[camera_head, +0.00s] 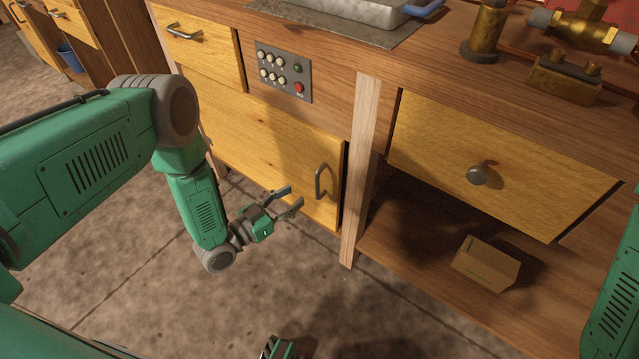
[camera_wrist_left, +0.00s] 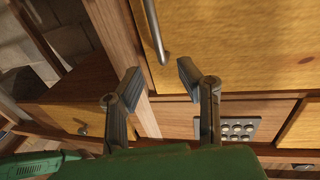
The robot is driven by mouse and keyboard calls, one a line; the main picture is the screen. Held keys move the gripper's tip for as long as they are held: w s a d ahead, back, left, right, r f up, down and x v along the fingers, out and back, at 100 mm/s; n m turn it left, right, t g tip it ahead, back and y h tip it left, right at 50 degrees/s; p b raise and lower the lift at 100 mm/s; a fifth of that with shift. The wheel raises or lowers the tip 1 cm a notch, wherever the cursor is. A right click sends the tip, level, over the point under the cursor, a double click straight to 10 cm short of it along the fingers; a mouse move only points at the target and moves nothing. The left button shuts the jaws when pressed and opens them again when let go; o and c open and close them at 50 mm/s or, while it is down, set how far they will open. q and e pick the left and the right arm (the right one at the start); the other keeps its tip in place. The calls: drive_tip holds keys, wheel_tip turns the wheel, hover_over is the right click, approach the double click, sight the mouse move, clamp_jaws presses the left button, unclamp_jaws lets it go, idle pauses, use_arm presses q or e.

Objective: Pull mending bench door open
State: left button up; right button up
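The bench door (camera_head: 272,150) is a yellow wooden panel under the control panel, and it looks shut. Its grey upright bar handle (camera_head: 320,181) sits near the door's right edge. My left gripper (camera_head: 295,199) is open and empty, in front of the door and a little left of the handle in the head view. In the left wrist view the two fingers (camera_wrist_left: 156,85) are spread apart. The handle (camera_wrist_left: 154,32) shows just beyond the fingertips, apart from them, with the door (camera_wrist_left: 230,45) behind.
A button panel (camera_head: 284,72) is above the door. A drawer with a round knob (camera_head: 478,174) is at the right, over an open shelf holding a small cardboard box (camera_head: 487,262). A wooden post (camera_head: 361,165) stands right of the door. The floor in front is clear.

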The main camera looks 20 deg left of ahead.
sight(317, 182)
use_arm(q)
drive_tip(key=b+x, duration=0.1)
drive_tip(key=x, duration=0.5)
drive_tip(key=b+x, duration=0.1)
drive_tip(key=x, duration=0.2)
drive_tip(key=shift+s+d+b, duration=0.2)
drive_tip(key=shift+d+b, duration=0.15)
drive_tip(key=shift+d, duration=0.1)
drive_tip(key=shift+a+f, duration=0.1)
drive_tip(key=shift+a, duration=0.7)
drive_tip(key=c, duration=0.5)
clamp_jaws()
drive_tip(key=shift+w+d, duration=0.1)
drive_tip(key=shift+d, duration=0.45)
use_arm(e)
drive_tip(key=shift+f, duration=1.6)
